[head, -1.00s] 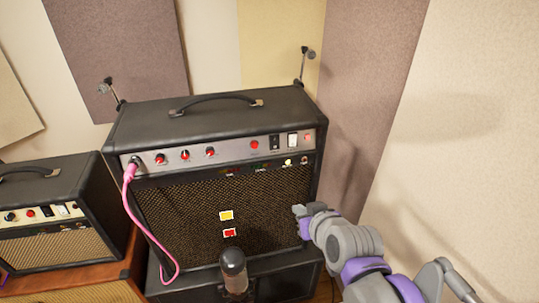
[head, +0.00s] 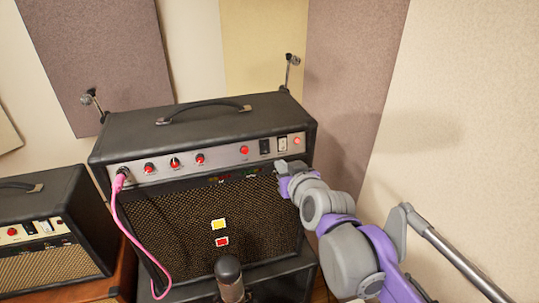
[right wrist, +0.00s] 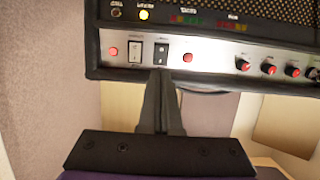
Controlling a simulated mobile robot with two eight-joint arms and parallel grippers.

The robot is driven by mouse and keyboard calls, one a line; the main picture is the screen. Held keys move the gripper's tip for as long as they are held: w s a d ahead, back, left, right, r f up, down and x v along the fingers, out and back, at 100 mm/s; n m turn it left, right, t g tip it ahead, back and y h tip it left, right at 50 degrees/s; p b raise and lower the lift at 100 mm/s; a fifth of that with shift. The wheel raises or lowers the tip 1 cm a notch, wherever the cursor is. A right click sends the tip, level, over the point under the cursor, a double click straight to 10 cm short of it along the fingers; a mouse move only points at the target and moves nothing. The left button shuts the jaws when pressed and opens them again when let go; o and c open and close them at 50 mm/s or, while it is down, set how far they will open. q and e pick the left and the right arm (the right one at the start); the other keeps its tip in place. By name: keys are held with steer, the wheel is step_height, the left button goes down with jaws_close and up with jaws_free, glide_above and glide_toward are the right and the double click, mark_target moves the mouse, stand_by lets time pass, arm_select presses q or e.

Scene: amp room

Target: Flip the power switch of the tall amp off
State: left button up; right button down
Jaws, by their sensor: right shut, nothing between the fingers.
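The tall black amp (head: 205,215) stands on a dark cabinet, with a silver control panel across its upper front. The panel's right part has a black rocker switch (head: 265,146), a white rocker switch (head: 282,143) and a small red light (head: 297,140). My right gripper (head: 281,167) is shut and empty, just below these switches. In the right wrist view the panel is upside down, and the shut fingertips (right wrist: 161,72) line up with the black switch (right wrist: 161,53), beside the white switch (right wrist: 135,50). I cannot tell whether they touch. My left gripper is not in view.
A pink cable (head: 118,190) is plugged into the panel's left end and hangs down. A microphone (head: 229,275) stands in front of the amp. A smaller amp (head: 45,240) is at the left. A padded wall (head: 450,130) is close on the right.

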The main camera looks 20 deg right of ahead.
mark_target(266, 151)
steer(key=x, duration=1)
steer(key=shift+r, duration=0.1)
steer(key=shift+w+f, duration=0.2)
steer(key=shift+w, duration=0.25)
steer(key=shift+w+f, duration=0.1)
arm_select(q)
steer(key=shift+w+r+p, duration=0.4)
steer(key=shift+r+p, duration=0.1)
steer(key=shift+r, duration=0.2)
arm_select(e)
steer(key=shift+w+r, duration=0.15)
steer(key=shift+r, duration=0.65)
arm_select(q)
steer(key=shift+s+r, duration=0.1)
arm_select(e)
steer(key=shift+s+r, duration=0.1)
steer(key=shift+s, duration=0.15)
